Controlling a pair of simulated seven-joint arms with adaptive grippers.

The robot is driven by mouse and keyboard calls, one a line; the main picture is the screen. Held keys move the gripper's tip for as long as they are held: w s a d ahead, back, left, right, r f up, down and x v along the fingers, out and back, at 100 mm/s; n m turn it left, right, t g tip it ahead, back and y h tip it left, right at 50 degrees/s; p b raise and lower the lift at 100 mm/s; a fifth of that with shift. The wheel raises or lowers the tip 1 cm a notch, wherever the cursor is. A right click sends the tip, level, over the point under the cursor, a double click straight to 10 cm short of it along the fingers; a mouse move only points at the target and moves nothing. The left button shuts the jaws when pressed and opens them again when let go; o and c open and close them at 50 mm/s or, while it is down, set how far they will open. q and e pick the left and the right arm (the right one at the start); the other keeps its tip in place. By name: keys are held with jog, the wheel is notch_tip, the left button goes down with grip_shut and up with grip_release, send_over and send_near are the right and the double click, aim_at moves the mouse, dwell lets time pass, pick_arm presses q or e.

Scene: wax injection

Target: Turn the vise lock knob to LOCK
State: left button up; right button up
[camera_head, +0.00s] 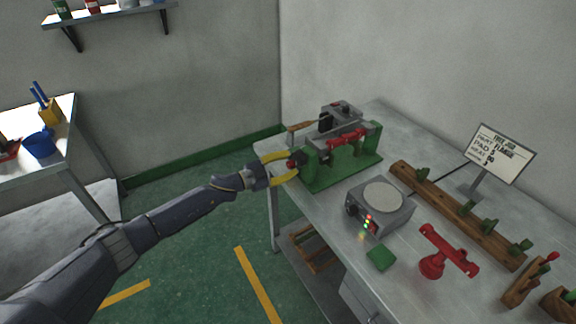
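The green vise (312,172) stands at the far left end of the grey workbench, with grey jaws and a red bar on top. A small red and dark knob (292,164) is on its left end. My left gripper (291,166) reaches it from the left. Its two yellow fingers are spread apart, one above and one below the knob. Whether the fingertips touch the knob is too small to tell. No LOCK marking can be read. My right gripper is not in view.
A grey hot plate (378,207) with lit lamps sits in front of the vise. A green pad (381,258), a red stand (447,252), a wooden rack (455,212) and a sign (499,153) are to the right. Floor is clear left of the bench.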

pick_arm(q)
jog(key=shift+o, duration=0.8)
jog(key=shift+f, duration=0.15)
jog(key=n, duration=1)
jog(key=shift+n, duration=0.3)
jog(key=f+v, duration=0.1)
jog(key=v, duration=1.6)
jog(key=w+d+m, duration=0.2)
jog(key=w+d, duration=0.1)
jog(key=d, duration=0.1)
jog(key=w+d+m, duration=0.3)
jog(key=d, duration=0.2)
jog(key=w+d+m, duration=0.2)
jog(key=w+d, duration=0.1)
jog(key=d, duration=0.2)
jog(key=shift+d+r+m, duration=0.1)
jog(key=shift+r+m, duration=0.2)
jog(key=n, duration=0.3)
jog(key=shift+a, duration=0.25)
jog(key=n, duration=0.3)
jog(key=f+v, duration=0.1)
jog(key=v, duration=1.6)
jog(key=shift+a+f+n, duration=0.35)
jog(key=shift+a+n, duration=0.05)
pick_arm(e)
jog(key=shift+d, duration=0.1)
